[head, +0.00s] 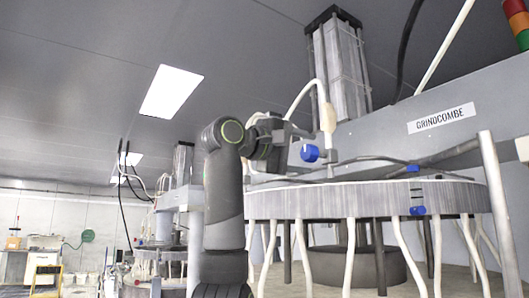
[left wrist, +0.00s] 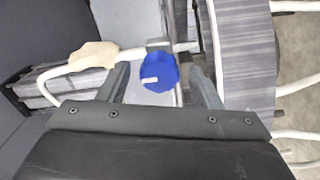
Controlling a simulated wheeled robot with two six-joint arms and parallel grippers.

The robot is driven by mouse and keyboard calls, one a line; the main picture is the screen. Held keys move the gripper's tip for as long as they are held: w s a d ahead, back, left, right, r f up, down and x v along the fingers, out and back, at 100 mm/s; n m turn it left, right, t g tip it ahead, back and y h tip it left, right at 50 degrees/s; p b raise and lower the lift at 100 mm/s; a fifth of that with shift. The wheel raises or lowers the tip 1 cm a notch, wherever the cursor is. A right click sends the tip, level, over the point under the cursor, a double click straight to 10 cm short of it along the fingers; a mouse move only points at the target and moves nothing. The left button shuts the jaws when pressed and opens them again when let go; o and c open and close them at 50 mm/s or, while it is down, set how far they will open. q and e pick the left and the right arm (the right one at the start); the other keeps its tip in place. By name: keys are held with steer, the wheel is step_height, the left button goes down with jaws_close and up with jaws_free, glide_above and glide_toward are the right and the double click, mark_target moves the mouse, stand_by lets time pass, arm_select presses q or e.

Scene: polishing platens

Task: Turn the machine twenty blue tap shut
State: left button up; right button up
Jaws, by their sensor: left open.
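A blue tap (head: 310,153) with a round knob sits on the machine above the rim of the big round platen, in front of white pipework. In the left wrist view the same blue tap (left wrist: 158,78) shows a small pale handle or mark on its face. My left gripper (head: 298,143) is open at the tap, reaching in from the left. In the left wrist view its two fingers (left wrist: 160,92) stand one on each side of the tap, with gaps visible. I cannot tell how deep the tap lies between them. My right gripper is not in view. No machine number is readable.
The grey striped platen (head: 365,200) with white hoses beneath spans the right side. Other blue fittings sit on its rim (head: 418,210) and above it (head: 413,168). A white pipe (left wrist: 75,80) runs beside the left finger. Another machine (head: 170,225) stands further back left.

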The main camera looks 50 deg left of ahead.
arm_select(q)
steer(key=s+a+b, duration=0.1)
steer(key=s+b, duration=0.3)
steer(key=s, duration=1)
steer(key=shift+a, duration=0.1)
